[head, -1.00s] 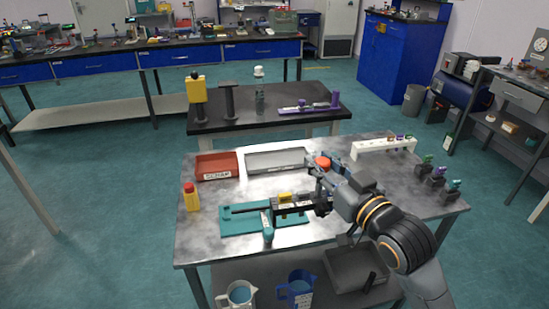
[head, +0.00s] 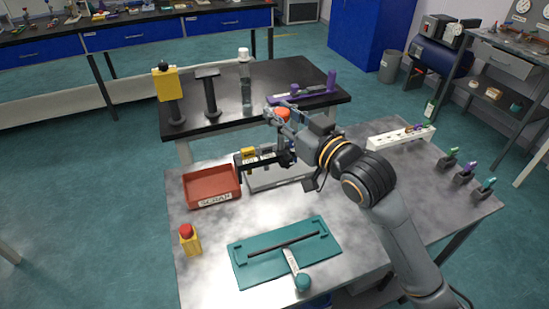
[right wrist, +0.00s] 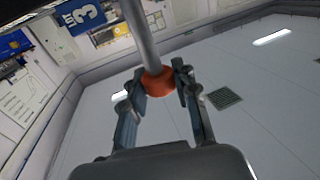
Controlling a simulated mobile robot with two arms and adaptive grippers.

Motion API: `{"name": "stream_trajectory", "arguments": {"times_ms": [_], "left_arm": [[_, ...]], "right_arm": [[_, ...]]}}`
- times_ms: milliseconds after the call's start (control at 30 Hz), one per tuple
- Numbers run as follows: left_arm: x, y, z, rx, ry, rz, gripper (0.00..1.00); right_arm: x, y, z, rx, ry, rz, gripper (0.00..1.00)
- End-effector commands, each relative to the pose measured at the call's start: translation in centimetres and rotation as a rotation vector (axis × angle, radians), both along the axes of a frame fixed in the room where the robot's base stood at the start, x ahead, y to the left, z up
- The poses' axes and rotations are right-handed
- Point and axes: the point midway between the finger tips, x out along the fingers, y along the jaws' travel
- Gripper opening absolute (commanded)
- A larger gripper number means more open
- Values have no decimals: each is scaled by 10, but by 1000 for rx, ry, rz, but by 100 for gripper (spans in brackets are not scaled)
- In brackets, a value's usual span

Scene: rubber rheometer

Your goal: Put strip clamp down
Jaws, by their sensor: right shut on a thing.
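My right gripper (head: 281,118) is shut on the orange-red knob (head: 283,113) of the strip clamp. In the right wrist view the knob (right wrist: 158,82) sits between the two fingers, with a grey rod running from it. The clamp's dark bar with a yellow block (head: 248,154) hangs below the hand, in front of and above the pale grey tray (head: 262,185), partly hiding it. The teal board (head: 255,268) lies on the metal table with a dark strip (head: 285,243) across it. My left gripper is not in view.
A red scrap tray (head: 212,188) is left of the grey tray. A yellow bottle with a red cap (head: 190,240) stands at the left edge. A white rack (head: 400,138) stands back right. The right middle is clear.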

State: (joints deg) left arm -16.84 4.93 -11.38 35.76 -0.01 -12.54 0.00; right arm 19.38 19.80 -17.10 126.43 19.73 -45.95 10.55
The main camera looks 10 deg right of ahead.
Motion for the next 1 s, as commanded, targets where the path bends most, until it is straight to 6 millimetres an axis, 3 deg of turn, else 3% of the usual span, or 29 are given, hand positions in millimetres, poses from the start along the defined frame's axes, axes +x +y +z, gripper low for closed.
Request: {"name": "stream_trajectory", "arguments": {"times_ms": [167,567,800,1000], "left_arm": [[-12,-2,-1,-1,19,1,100],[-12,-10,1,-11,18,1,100],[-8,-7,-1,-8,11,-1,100],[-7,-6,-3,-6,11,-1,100]], "right_arm": [[13,-3,-4,1,-2,0,0],[85,-22,-37,0,-2,-2,0],[117,-30,-75,-1,0,-1,0],[130,-32,-91,2,-4,0,0]]}}
